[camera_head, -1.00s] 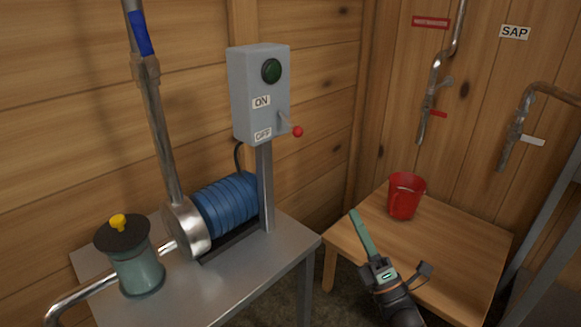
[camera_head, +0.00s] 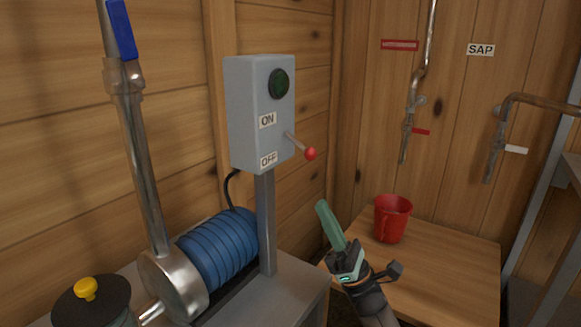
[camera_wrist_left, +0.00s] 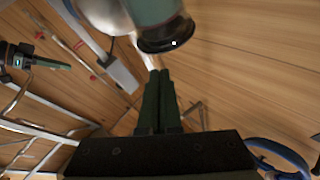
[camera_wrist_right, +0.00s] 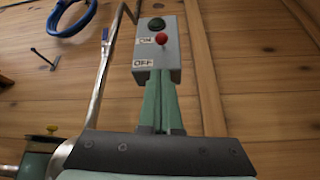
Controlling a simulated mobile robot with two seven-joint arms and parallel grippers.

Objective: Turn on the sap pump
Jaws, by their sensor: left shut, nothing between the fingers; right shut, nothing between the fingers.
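The grey switch box (camera_head: 252,112) stands on a post above the pump. It has a dark green round button or lamp (camera_head: 279,83), ON and OFF labels, and a lever with a red ball knob (camera_head: 310,153) pointing out, slightly downward. The sap pump has a blue ribbed motor (camera_head: 218,247) and sits on a metal table. My right gripper (camera_head: 322,204) is shut and empty, below and right of the knob, apart from it. In the right wrist view the red knob (camera_wrist_right: 161,39) is beyond the shut fingers (camera_wrist_right: 158,75). My left gripper (camera_wrist_left: 161,75) is shut and empty, shown only in its wrist view.
A red cup (camera_head: 391,219) stands on a wooden table (camera_head: 450,270) at the right. Pipes with valves and a SAP label (camera_head: 480,49) are on the back wall. A lidded jar (camera_head: 92,303) is at the lower left. Space right of the knob is clear.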

